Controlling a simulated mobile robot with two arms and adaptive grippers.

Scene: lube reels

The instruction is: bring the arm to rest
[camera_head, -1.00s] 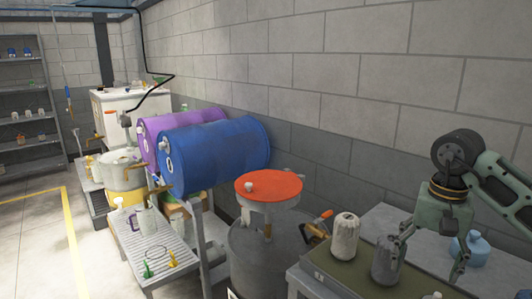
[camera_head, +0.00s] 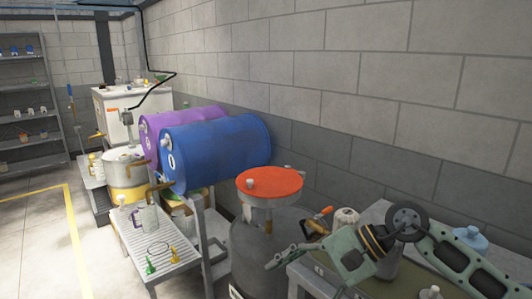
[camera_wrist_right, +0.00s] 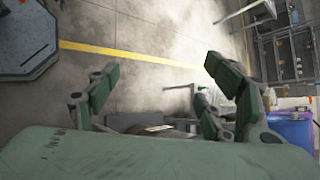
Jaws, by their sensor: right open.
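My right arm comes in from the right in the head view. Its green gripper (camera_head: 308,274) points left and down, in front of the bench and near the grey drum with the orange lid. In the right wrist view the two fingers of the gripper (camera_wrist_right: 162,70) are spread wide with nothing between them. The pale floor (camera_wrist_right: 160,25) shows past the fingertips. My left gripper is in neither view.
The bench (camera_head: 386,211) at lower right holds a whitish container (camera_head: 347,215) and a blue jug (camera_head: 470,238); my arm partly covers it. The grey drum (camera_head: 265,255) has an orange lid (camera_head: 270,184). Blue (camera_head: 215,150) and purple (camera_head: 150,135) barrels lie behind. Open floor (camera_head: 30,240) is at left.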

